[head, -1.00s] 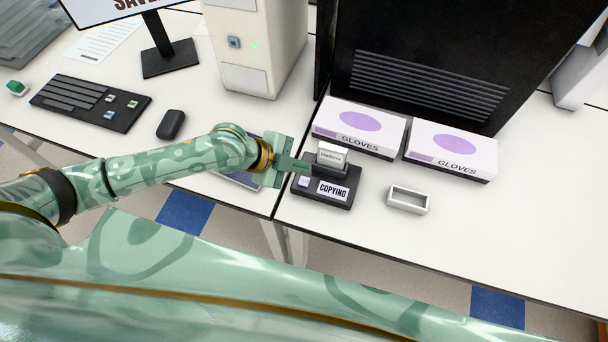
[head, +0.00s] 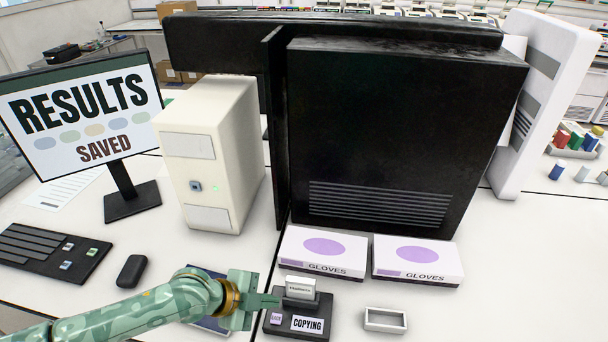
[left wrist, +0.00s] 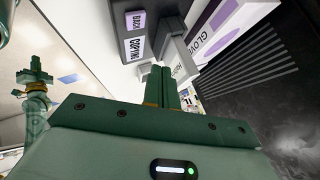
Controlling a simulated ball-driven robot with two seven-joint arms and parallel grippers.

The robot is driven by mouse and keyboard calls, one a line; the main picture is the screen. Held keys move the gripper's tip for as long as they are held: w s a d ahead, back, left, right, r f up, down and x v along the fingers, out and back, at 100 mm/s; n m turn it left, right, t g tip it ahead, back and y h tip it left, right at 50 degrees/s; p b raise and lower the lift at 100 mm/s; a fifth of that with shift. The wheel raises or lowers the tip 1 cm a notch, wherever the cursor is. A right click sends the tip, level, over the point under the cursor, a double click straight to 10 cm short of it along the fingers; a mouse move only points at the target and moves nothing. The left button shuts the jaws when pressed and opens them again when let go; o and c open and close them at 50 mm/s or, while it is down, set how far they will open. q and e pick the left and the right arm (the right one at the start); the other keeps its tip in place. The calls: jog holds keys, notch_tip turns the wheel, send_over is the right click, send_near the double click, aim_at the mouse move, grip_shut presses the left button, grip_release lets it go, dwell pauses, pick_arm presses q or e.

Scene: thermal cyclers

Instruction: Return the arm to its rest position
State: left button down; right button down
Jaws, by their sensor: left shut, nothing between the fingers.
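My left arm reaches in from the lower left in the head view. My left gripper (head: 277,300) is shut and empty, its fingertips beside the left of a black device (head: 296,330) with a "COPYING" display. A small light grey block (head: 301,288) stands in the top of that device. In the left wrist view the shut fingers of the left gripper (left wrist: 168,72) point toward the device (left wrist: 118,12) and the grey block (left wrist: 180,62); I cannot tell whether they touch. Another green gripper (left wrist: 34,76), apparently my right, shows at the left of that view; its finger gap is too small to judge.
Two glove boxes (head: 322,254) (head: 418,260) stand behind the device, before a large black machine (head: 395,135). A small open grey tray (head: 385,320) lies right. A beige computer (head: 210,150), monitor (head: 85,115), keyboard (head: 45,250) and mouse (head: 131,271) stand left. The table's right front is clear.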

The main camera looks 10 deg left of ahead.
pick_arm(q)
jog(key=s+d+r+n+t+y, duration=0.1)
jog(key=s+d+r+n+t, duration=0.1)
jog(key=s+d+r, duration=0.15)
jog(key=s+a+r+n+y, duration=0.2)
jog(key=s+a+n+y, duration=0.35)
jog(key=a, duration=0.45)
jog(key=s+a+r+n+y, duration=0.1)
jog(key=s+a+n+y, duration=0.4)
jog(key=a, duration=0.6)
jog(key=s+d+f+g+h+b, duration=0.1)
jog(key=d+f+g+b, duration=0.15)
jog(key=f, duration=1.25)
jog(key=s+d+f+g+h+b, duration=0.15)
jog(key=f+b, duration=0.25)
jog(key=f, duration=1.2)
jog(key=s+f+n+g+h+b, duration=0.1)
jog(key=s+f+n+b, duration=0.3)
jog(key=s+f, duration=1.7)
notch_tip(320, 180, down, 3)
jog(key=d+g+b, duration=0.1)
jog(key=b, duration=0.2)
jog(key=shift+f, duration=0.2)
